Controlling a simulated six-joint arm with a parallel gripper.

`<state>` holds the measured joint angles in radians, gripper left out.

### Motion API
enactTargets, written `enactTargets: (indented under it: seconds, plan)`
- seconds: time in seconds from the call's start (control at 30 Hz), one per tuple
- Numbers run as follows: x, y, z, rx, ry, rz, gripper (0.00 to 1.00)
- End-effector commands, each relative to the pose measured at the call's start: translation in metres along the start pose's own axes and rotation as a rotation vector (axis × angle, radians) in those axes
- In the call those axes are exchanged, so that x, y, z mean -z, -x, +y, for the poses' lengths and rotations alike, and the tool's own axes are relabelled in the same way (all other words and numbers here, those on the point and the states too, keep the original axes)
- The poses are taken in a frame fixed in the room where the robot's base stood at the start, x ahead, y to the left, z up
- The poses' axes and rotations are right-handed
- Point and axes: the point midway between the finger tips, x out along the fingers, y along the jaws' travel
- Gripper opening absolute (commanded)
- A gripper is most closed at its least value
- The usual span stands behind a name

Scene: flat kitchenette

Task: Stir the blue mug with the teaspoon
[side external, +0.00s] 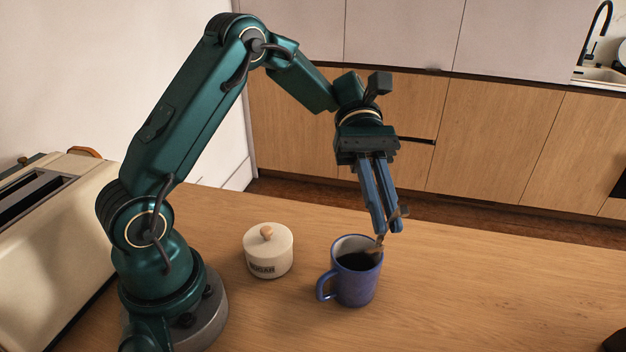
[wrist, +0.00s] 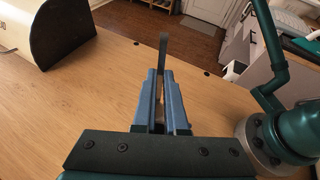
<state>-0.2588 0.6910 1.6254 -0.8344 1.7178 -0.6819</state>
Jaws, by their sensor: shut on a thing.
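The blue mug (side external: 356,286) stands upright on the wooden counter with its handle to the left. Dark liquid shows inside it. My gripper (side external: 387,226) is above the mug's right rim, fingers pointing down, shut on the teaspoon (side external: 376,246). The spoon's lower part reaches down into the mug's opening; its tip is hidden. The other end of the spoon sticks out past the fingers to the right. In the wrist view, the grey spoon handle (wrist: 163,48) stands out beyond my blue fingertips (wrist: 162,75). The mug is not visible there.
A cream sugar pot (side external: 268,255) with a lid stands left of the mug. A cream toaster (side external: 55,235) is at the far left. A dark object (side external: 615,341) shows at the lower right edge. The counter (side external: 480,290) right of the mug is clear.

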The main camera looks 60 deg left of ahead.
Motion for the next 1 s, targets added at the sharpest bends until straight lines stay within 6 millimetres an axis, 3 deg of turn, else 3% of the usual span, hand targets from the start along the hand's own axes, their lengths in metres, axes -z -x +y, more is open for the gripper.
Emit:
enactTargets:
  seconds: [0.23,0.7,1.0]
  plan:
    - [-0.005,0.002,0.0,-0.001,-0.002,0.001,0.0]
    - [-0.043,0.018,-0.002,0.0,-0.002,0.001,0.0]
    - [-0.046,0.019,-0.002,0.0,0.0,0.0,0.0]
